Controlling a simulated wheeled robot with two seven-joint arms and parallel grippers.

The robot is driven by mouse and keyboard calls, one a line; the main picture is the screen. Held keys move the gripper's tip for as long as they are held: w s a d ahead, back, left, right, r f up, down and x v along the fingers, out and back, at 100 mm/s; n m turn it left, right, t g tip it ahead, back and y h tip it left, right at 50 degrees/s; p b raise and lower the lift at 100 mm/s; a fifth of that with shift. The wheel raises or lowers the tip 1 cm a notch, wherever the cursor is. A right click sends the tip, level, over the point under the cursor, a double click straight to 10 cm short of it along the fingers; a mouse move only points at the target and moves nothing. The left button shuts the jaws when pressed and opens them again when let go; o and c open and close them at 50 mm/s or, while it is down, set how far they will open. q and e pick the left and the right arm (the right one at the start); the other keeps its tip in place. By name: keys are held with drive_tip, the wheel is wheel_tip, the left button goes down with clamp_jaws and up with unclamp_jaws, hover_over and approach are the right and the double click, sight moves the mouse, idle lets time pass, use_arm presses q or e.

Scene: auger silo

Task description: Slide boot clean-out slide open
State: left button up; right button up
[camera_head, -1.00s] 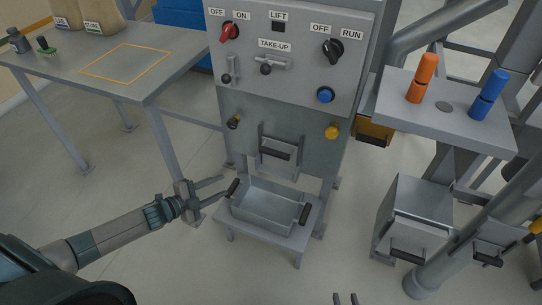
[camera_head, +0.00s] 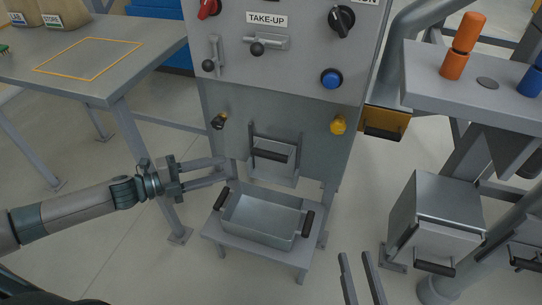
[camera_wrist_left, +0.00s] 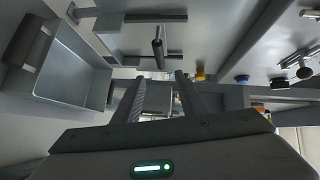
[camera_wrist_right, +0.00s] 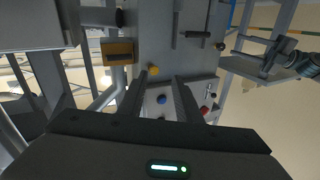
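The boot clean-out slide appears to be the grey plate (camera_head: 285,160) with a black bar handle (camera_head: 271,155), set between two upright rails low on the cabinet front. The dark handle also shows in the left wrist view (camera_wrist_left: 158,48) and the right wrist view (camera_wrist_right: 198,34). My left gripper (camera_head: 229,168) is open and empty, left of the slide and apart from its handle. Its parted fingers show in the left wrist view (camera_wrist_left: 160,80). My right gripper (camera_head: 355,254) is open and empty, low and right of the slide.
A grey pan (camera_head: 262,231) with black handles sits on a low stand below the slide. A yellow knob (camera_head: 338,124) and a dark knob (camera_head: 219,120) flank the slide. A grey bin (camera_head: 438,210) stands right. A table (camera_head: 150,62) is at left.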

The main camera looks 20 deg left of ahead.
sight(267, 157)
use_arm(q)
drive_tip(key=shift+w+d, duration=0.15)
